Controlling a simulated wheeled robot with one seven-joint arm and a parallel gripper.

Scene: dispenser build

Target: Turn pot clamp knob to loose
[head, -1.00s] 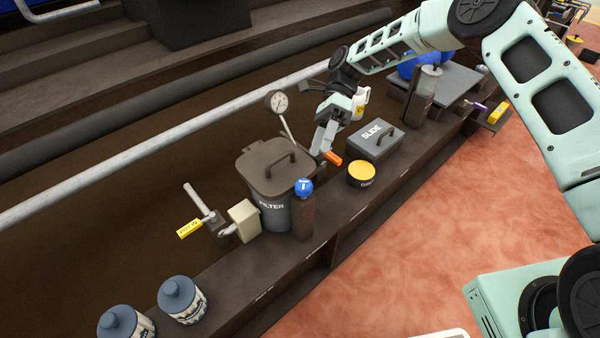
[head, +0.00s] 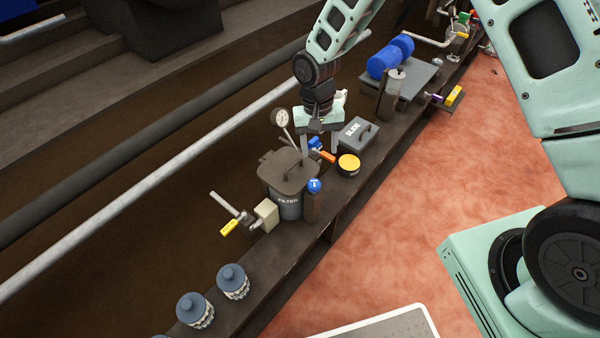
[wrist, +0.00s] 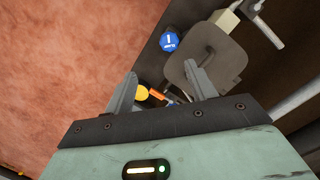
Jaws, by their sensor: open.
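A round blue knob (head: 314,186) with a white mark sits on a dark post at the front right of the grey FILTER pot (head: 287,205); I take it as the pot clamp knob. The pot's brown lid (head: 283,172) has a dark handle. In the wrist view the knob (wrist: 169,42) is beyond the fingertips, left of the lid (wrist: 205,65). My gripper (head: 319,150) is open and empty, pointing down just behind and right of the pot, apart from the knob. Its two fingers also show in the wrist view (wrist: 160,75).
An orange lever (head: 326,157), a yellow-topped can (head: 348,165) and a SLIDE box (head: 355,137) are close to the fingers. A dial gauge (head: 282,118) rises behind the pot. A yellow-tagged valve (head: 230,228) stands left. The front ledge is narrow; reddish floor (head: 430,180) lies clear.

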